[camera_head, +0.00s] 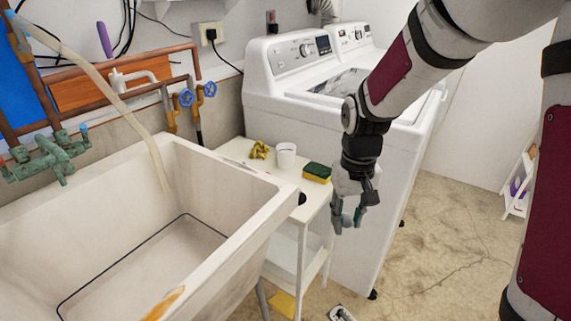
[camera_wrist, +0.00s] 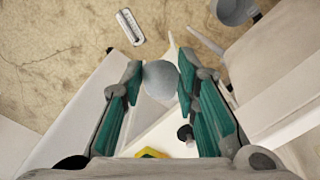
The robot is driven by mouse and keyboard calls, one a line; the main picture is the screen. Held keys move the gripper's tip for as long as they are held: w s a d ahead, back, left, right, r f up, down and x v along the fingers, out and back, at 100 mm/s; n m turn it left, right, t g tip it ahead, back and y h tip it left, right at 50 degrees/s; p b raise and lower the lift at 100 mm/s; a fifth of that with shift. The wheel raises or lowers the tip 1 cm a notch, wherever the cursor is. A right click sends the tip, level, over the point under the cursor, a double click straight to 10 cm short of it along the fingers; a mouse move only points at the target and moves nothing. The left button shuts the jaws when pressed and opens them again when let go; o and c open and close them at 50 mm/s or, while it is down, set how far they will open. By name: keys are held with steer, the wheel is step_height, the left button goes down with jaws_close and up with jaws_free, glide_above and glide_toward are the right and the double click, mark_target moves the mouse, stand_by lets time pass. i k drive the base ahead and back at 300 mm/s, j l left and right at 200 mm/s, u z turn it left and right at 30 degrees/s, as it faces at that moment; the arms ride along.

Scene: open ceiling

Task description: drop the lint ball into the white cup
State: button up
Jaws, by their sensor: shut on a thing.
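The lint ball (camera_wrist: 161,80) is a round grey ball held between the two teal-padded fingertips of my gripper (camera_wrist: 158,84) in the wrist view. The white cup (camera_head: 286,155) stands upright on that table, left of and behind my gripper. The cup is not seen in the wrist view.
A thermometer-like thing (camera_wrist: 130,27) lies on the floor.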

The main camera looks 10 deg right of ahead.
mark_target(286, 164)
steer(key=i+l+u, duration=0.15)
steer(key=i, duration=0.7)
